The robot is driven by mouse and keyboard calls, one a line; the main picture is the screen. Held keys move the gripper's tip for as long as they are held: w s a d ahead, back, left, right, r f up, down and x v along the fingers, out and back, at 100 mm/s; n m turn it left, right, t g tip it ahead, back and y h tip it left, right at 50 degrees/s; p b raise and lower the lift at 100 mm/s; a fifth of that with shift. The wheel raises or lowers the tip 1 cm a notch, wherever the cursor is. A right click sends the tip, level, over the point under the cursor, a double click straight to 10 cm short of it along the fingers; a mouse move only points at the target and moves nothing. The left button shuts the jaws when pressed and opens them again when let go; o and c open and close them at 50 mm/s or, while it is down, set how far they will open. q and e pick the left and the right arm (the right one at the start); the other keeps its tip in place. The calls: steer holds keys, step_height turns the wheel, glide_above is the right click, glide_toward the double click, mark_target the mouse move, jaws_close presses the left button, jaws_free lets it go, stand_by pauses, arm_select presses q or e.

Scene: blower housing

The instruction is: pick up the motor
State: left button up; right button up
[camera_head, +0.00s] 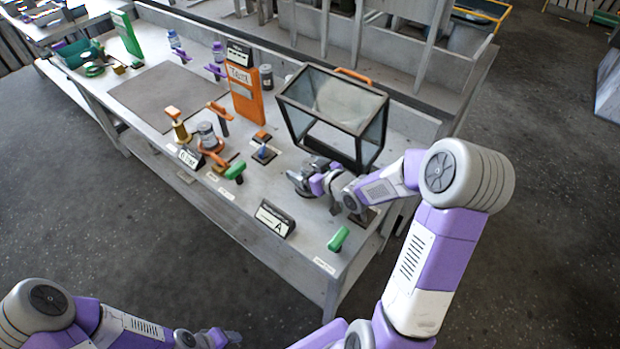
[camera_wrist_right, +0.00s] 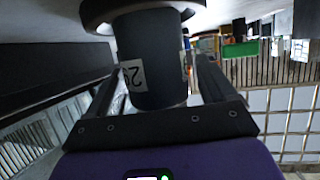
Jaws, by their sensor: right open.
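The motor, seen as a dark grey cylinder (camera_wrist_right: 152,62) with a white number label and a wide dark disc at its top edge, fills the space between my right gripper's fingers in the right wrist view. My right gripper (camera_wrist_right: 158,80) is open around it; contact with the fingers cannot be told. In the head view my right gripper (camera_head: 312,180) is at the bench's right part, in front of the glass-sided case, at a dark grey round part (camera_head: 301,183), apparently the motor. My left gripper (camera_head: 218,338) is low at the left, off the bench; its jaw opening is unclear.
The dark-framed glass case (camera_head: 335,105) stands close behind my right gripper. An orange box (camera_head: 244,92) and several tools stand farther left. A grey mat (camera_head: 155,96) is bare.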

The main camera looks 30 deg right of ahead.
steer(key=shift+c, duration=0.2)
steer(key=c, duration=1.2)
steer(key=shift+r, duration=0.1)
steer(key=shift+c, duration=0.4)
steer(key=shift+r, duration=0.1)
